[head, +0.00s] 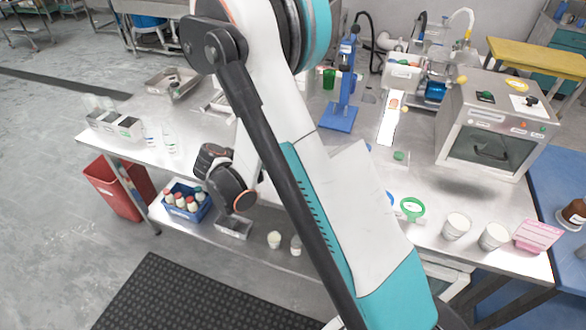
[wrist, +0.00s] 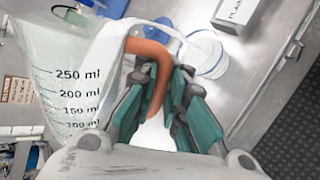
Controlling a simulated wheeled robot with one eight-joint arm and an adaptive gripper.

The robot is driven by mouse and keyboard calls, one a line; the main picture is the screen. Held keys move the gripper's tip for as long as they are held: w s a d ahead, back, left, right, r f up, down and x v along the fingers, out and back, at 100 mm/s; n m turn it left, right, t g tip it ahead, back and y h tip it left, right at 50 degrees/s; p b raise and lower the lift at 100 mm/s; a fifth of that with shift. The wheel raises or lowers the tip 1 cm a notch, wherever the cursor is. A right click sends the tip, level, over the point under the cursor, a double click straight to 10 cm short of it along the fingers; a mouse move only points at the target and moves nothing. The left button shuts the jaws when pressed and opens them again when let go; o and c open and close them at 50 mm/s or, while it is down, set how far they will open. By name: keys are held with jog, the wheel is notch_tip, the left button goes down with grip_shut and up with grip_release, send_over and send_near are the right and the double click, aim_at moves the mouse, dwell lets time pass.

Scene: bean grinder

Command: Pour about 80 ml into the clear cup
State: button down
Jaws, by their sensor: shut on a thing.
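In the wrist view, a clear measuring jug (wrist: 62,80) with black marks from 100 ml to 250 ml fills the left side. Its orange-brown handle (wrist: 150,50) runs between the teal fingers of my gripper (wrist: 165,115), which is shut on it. I cannot tell the level inside the jug. A clear round vessel (wrist: 206,54), which looks like the clear cup, stands on the metal surface just beyond the handle, partly hidden by it.
A box labelled PLAIN (wrist: 238,14) stands beside the clear vessel. In the head view, clear bottles (head: 168,141) stand on the left of the metal table (head: 190,125). A blue stand (head: 342,112), a metal oven (head: 497,125) and white cups (head: 456,227) are to the right.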

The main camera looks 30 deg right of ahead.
jog(key=shift+w+a, duration=0.15)
jog(key=shift+w, duration=0.1)
jog(key=shift+w+r, duration=0.1)
jog(key=shift+w, duration=0.1)
jog(key=shift+a, duration=0.1)
jog(key=shift+w+m+t+y+p, duration=0.1)
jog(key=shift+m+t+y+p, duration=0.2)
dwell(0.4)
